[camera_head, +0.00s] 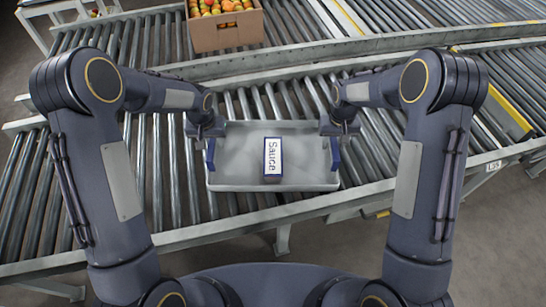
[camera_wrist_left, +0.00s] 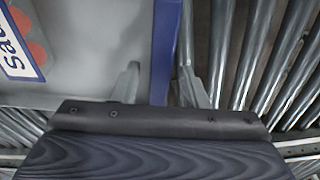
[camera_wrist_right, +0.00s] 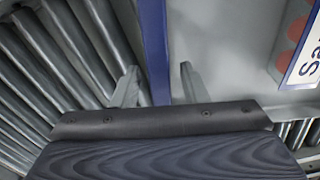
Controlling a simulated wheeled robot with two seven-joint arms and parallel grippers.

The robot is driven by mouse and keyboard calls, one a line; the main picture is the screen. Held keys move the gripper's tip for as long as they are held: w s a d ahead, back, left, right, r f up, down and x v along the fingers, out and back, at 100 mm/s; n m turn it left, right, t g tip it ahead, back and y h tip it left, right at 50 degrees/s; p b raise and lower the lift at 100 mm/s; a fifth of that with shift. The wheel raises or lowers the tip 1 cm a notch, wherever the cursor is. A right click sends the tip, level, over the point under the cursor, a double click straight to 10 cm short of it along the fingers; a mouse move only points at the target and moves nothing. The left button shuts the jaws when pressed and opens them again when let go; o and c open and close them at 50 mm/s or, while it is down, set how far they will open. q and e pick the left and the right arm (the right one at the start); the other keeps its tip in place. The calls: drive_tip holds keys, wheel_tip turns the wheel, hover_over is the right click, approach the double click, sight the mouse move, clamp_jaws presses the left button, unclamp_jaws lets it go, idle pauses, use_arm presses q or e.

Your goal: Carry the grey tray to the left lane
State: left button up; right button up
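The grey tray (camera_head: 236,172) sits on the roller conveyor in front of me, with blue end walls at its left and right. A white and blue box marked "Sauce" (camera_head: 272,158) stands in it. My left gripper (camera_head: 208,138) is at the tray's left end; in the left wrist view its open fingers (camera_wrist_left: 158,85) straddle the blue wall (camera_wrist_left: 165,45). My right gripper (camera_head: 338,135) is at the right end; in the right wrist view its open fingers (camera_wrist_right: 158,85) straddle the other blue wall (camera_wrist_right: 156,45). Gaps show between fingers and walls.
Roller lanes (camera_head: 170,180) run to both sides of the tray, with bare rollers left and right. A metal rail (camera_head: 285,60) separates them from a farther conveyor carrying a cardboard box (camera_head: 225,36) of tomatoes. A sign plate (camera_head: 493,166) is on the near rail at right.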

use_arm(q)
drive_tip(key=r, duration=0.6)
drive_tip(key=s+r, duration=0.1)
drive_tip(key=r, duration=0.2)
drive_tip(key=shift+s+r, duration=0.1)
drive_tip(key=shift+r, duration=0.25)
use_arm(e)
drive_tip(key=shift+r, duration=0.15)
use_arm(q)
drive_tip(key=shift+s+r, duration=0.1)
drive_tip(key=shift+r, duration=0.35)
use_arm(e)
wheel_tip(320, 180, up, 12)
use_arm(q)
drive_tip(key=shift+r, duration=0.1)
